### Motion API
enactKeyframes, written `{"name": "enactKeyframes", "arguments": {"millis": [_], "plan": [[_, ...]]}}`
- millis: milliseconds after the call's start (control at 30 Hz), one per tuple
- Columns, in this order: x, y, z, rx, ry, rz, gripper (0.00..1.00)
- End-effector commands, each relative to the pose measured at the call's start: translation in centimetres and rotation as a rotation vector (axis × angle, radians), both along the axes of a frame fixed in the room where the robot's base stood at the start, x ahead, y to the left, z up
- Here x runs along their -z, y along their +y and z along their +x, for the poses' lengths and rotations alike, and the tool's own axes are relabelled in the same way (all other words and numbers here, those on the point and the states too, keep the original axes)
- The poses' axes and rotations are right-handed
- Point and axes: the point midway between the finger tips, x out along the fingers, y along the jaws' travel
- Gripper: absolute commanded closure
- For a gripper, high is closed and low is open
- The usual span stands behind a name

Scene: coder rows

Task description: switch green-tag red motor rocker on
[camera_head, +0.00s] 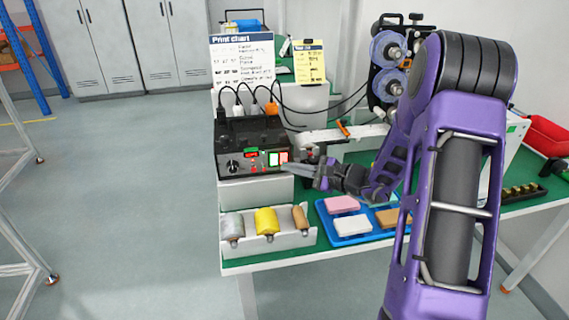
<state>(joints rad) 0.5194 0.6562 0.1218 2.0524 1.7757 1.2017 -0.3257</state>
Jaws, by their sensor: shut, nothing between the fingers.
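A black control box (226,135) stands on a white base at the left of the green bench. Its front panel has a dark knob (233,166), a red display (251,154) and small red controls below it. Right of these sit a lit green-and-white switch (273,158) and a reddish one (284,157). I cannot tell which is the green-tag red motor rocker, nor its position. My gripper (288,170) is shut and empty. Its tips point left, close to the lower right of the panel. I cannot tell whether they touch it.
A white holder with grey, yellow and brown rollers (266,222) and a blue tray (331,235) with coloured blocks lie in front. Black cables (281,97) loop above the box. A machine with blue spools (388,48) stands behind my arm.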

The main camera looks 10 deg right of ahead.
Motion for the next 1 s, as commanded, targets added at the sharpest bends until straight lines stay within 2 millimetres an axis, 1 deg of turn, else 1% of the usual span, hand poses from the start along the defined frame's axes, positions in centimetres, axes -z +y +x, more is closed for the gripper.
{"name": "enactKeyframes", "arguments": {"millis": [167, 500, 800, 867, 1000], "plan": [[0.0, 0.0, -0.1, 0.0, 0.0, 0.0, 1.0], [-0.2, -0.1, -1.5, 0.001, 0.001, 0.0, 1.0], [-0.2, -0.1, -1.6, 0.001, 0.001, 0.0, 1.0], [-0.3, -0.1, -1.9, 0.001, 0.0, -0.001, 1.0], [-0.5, -0.1, -3.3, 0.001, 0.0, -0.001, 1.0]]}}
